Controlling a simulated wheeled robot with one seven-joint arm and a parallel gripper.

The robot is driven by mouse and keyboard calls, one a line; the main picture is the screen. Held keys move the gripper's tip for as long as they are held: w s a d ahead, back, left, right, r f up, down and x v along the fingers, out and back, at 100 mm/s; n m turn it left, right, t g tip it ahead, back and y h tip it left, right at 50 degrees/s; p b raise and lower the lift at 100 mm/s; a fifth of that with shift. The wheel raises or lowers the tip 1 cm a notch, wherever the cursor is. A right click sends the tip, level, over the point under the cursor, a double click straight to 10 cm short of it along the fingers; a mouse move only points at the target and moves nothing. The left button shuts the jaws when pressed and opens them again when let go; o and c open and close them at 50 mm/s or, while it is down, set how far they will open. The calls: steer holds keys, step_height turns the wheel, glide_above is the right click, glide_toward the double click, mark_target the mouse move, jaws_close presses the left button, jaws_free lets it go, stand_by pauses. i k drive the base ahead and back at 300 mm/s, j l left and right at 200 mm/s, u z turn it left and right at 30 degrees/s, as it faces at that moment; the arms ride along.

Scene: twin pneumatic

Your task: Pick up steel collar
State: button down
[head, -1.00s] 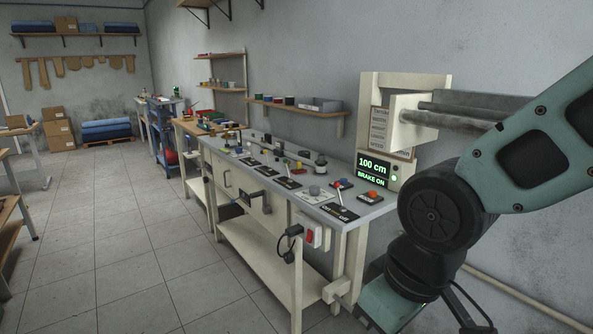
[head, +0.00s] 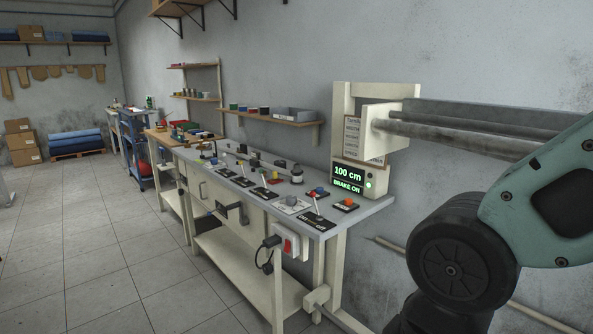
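I cannot make out a steel collar in the head view. Several small parts and controls stand on the long grey-topped workbench (head: 372,216), too small to identify for certain. One is a dark-topped cylindrical part (head: 296,174) near the back of the bench top. My arm shows at the right, in front of the wall, but my gripper is out of view.
A display (head: 352,178) reading "100 cm" and "BRAKE ON" stands at the bench's right end, below grey rollers (head: 440,128). A red switch box (head: 287,243) hangs on the bench front. Wall shelves (head: 270,117) hold small items. The tiled floor (head: 90,240) at left is clear.

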mark_target(296, 168)
steer(key=i+z, duration=0.1)
steer(key=z, duration=0.4)
steer(key=i+j+z, duration=0.3)
steer(key=j+z, duration=0.15)
steer(key=j, duration=0.2)
steer(key=i+j+z, duration=0.2)
steer(key=j, duration=0.15)
steer(key=i+j, duration=0.15)
steer(key=j, duration=0.35)
steer(key=i+j+z, duration=0.1)
steer(key=j, duration=0.4)
steer(key=i+j, duration=0.15)
steer(key=j, duration=0.35)
steer(key=i+j+z, duration=0.1)
steer(key=j, duration=0.4)
steer(key=i+j, duration=0.1)
steer(key=j, duration=0.45)
steer(key=i+j+z, duration=0.1)
steer(key=j, duration=0.4)
